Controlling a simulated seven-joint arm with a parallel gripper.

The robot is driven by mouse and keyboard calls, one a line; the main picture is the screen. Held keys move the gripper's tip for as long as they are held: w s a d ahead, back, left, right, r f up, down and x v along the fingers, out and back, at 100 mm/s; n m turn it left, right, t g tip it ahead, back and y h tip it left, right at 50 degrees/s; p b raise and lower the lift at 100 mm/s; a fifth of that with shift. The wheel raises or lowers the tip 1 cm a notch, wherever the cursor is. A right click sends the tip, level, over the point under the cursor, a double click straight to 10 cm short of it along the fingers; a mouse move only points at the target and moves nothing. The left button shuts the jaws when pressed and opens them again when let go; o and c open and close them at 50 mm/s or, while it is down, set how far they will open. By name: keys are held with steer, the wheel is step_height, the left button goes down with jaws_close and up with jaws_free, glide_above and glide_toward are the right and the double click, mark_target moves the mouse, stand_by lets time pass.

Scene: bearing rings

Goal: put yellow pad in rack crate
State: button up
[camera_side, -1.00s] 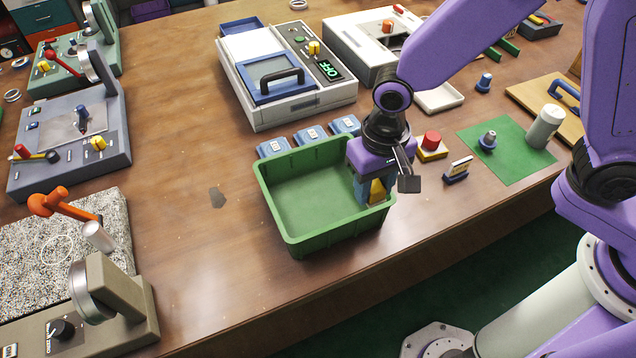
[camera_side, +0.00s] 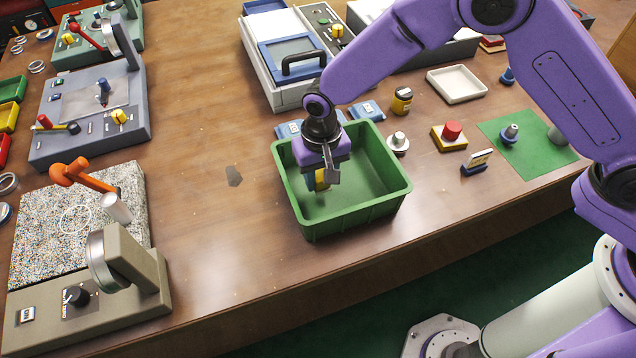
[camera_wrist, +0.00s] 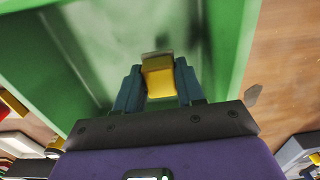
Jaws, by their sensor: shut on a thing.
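The yellow pad (camera_side: 322,181) is held between the fingers of my gripper (camera_side: 319,182). In the wrist view the yellow block (camera_wrist: 160,82) sits between the two blue-grey fingertips (camera_wrist: 159,88), with a greyish edge at its far end. The green crate (camera_side: 358,215) is an open bin on the wooden table. My gripper is at the left part of the crate, inside its outline, with the pad pointing down. I cannot tell how high the pad is above the crate floor. The crate looks empty; part of its floor is hidden by my gripper.
Blue labelled boxes (camera_side: 367,110) stand right behind the crate. A white machine (camera_side: 285,60) is behind.

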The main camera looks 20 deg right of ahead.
mark_target(318, 186)
steer(key=shift+w+a+f, duration=0.1)
steer(key=shift+w+f, duration=0.05)
steer(key=shift+f, duration=0.05)
steer(key=shift+w+a+f, duration=0.1)
steer(key=shift+f, duration=1.55)
steer(key=shift+f, duration=0.15)
steer(key=o, duration=1.1)
step_height(318, 186, up, 11)
steer(key=shift+r, duration=0.65)
